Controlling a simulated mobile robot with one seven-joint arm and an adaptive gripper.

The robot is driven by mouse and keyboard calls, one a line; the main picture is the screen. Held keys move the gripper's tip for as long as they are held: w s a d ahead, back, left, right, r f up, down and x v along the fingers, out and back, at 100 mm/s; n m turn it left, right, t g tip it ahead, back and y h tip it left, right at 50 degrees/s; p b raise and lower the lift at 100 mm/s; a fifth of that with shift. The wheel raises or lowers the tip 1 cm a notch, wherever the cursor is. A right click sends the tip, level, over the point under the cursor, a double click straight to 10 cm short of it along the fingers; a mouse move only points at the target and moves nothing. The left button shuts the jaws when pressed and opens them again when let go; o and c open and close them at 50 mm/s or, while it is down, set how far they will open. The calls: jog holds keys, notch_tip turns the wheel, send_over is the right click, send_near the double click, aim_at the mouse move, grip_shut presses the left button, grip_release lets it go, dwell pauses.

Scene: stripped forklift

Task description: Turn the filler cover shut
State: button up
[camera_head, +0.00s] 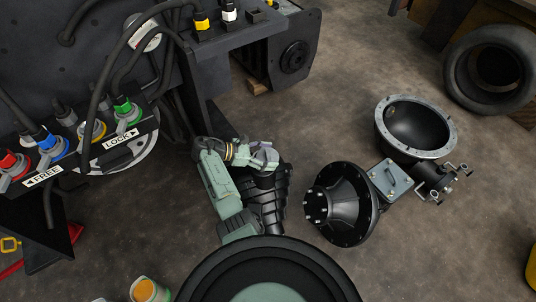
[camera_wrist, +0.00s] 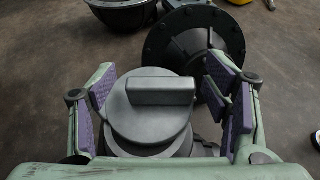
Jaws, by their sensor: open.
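The filler cover (camera_wrist: 150,118) is a grey round disc with a raised straight bar (camera_wrist: 160,91) across its top. In the wrist view it lies between the two purple-padded fingers of my gripper (camera_wrist: 165,82), which is open with a gap on both sides of the bar. The disc sits over a lower grey round part (camera_wrist: 183,145), which shows at its right and lower edge. In the head view my gripper (camera_head: 262,158) is above a black ribbed body (camera_head: 265,205); the cover is mostly hidden there.
A black flanged hub (camera_head: 343,205) and a black bowl-shaped housing (camera_head: 416,130) lie on the floor to the right. A tyre (camera_head: 490,70) is at the far right. The forklift's panel with LOCK and FREE labels (camera_head: 118,139) and hoses is on the left.

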jog(key=shift+a, duration=0.1)
jog(key=v, duration=1.1)
jog(key=shift+a+r, duration=0.15)
jog(key=shift+a, duration=0.2)
jog(key=shift+c, duration=0.4)
